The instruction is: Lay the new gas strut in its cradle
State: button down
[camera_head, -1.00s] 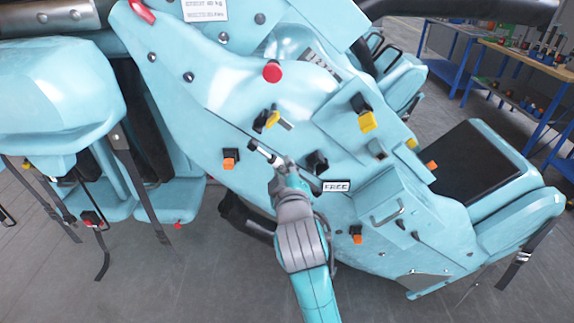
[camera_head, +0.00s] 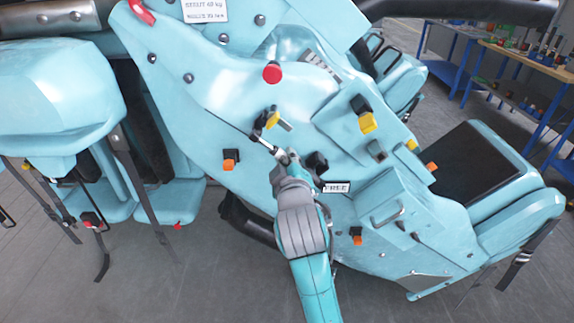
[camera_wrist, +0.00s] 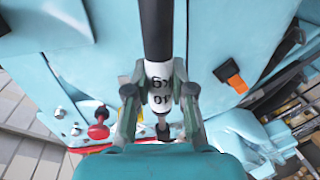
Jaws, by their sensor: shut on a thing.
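The gas strut (camera_wrist: 157,30) is a black cylinder with a white printed band and a thin rod end. In the wrist view it runs from the top edge down between my fingers. My gripper (camera_wrist: 160,92) is shut on it at the white band. In the head view my gripper (camera_head: 281,160) is in front of the middle of the light-blue machine panel, and the strut (camera_head: 262,140) points up and left from it, partly hidden. A black-and-yellow fitting (camera_head: 272,120) is close to the strut's upper end; contact cannot be told. I cannot make out which part is the cradle.
A red knob (camera_head: 272,72) sits above on the panel. A black-and-yellow piece (camera_head: 366,115) and a FREE label (camera_head: 336,188) are to the right. An orange-and-black piece (camera_head: 230,160) is to the left. Seats flank the panel; a workbench (camera_head: 530,62) stands back right.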

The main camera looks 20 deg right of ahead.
jog(key=shift+x, duration=1.5)
jog(key=shift+w+d+r, duration=0.1)
jog(key=shift+w+d, duration=0.15)
jog(key=shift+w, duration=0.3)
jog(key=shift+w+d+r, duration=0.1)
jog(key=shift+w+d, duration=0.15)
jog(key=shift+w, duration=0.35)
jog(key=shift+w+d+r, duration=0.1)
jog(key=shift+w+d, duration=0.15)
jog(key=shift+w, duration=0.3)
dwell(0.5)
jog(key=c, duration=0.9)
grip_release()
jog(key=shift+f, duration=0.1)
send_near(286, 138)
jog(key=v, duration=0.5)
jog(key=shift+s, duration=0.15)
jog(key=shift+f, duration=0.15)
